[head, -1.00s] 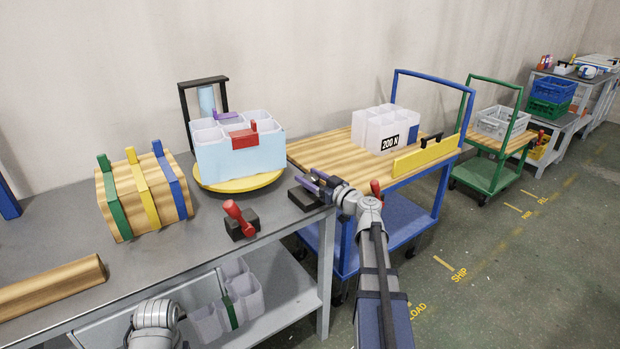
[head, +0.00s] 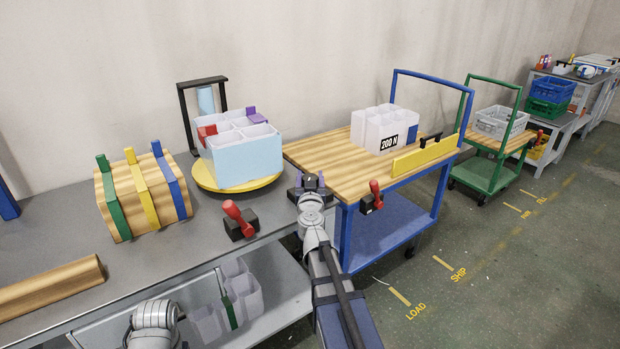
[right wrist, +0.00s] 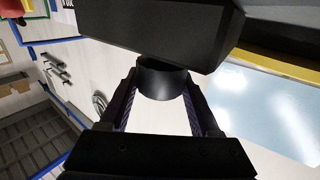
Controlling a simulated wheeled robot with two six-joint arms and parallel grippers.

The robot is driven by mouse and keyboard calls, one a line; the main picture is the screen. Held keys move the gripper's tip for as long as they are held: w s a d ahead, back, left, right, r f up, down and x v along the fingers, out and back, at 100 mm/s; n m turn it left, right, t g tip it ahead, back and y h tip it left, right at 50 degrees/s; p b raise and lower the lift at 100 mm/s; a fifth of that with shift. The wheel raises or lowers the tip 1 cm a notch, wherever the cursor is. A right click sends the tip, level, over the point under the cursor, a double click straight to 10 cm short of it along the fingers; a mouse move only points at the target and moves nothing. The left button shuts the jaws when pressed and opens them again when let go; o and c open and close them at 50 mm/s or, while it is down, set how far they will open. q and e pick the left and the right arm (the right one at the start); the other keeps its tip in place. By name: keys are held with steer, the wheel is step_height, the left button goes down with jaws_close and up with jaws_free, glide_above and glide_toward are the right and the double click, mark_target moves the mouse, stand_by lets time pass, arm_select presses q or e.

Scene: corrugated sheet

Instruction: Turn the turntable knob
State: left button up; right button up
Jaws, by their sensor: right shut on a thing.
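The yellow turntable (head: 240,188) is on the grey bench and carries a light blue and white compartment box (head: 245,163). A red clip (head: 206,133) shows at the box's left and a purple clip (head: 251,112) at its back right. My right gripper (head: 310,181) is at the bench's right end, beside the turntable. In the right wrist view its fingers (right wrist: 162,100) are shut on the dark round knob (right wrist: 163,80) under a black block (right wrist: 160,35). In the head view the gripper mostly hides the knob. My left gripper is out of view; only part of that arm shows.
A red-handled clamp (head: 239,220) stands on the bench in front of the turntable. A strapped wooden bundle (head: 143,195) is to the left. A blue cart (head: 355,232) with a wooden top stands close at the right, with another red handle (head: 376,194) near its edge.

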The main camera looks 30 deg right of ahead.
steer(key=shift+m+g+h, duration=0.3)
steer(key=shift+h, duration=0.1)
steer(key=o, duration=1.4)
steer(key=v, duration=0.7)
steer(key=shift+s+a, duration=0.25)
steer(key=shift+s, duration=0.05)
steer(key=shift+f, duration=0.15)
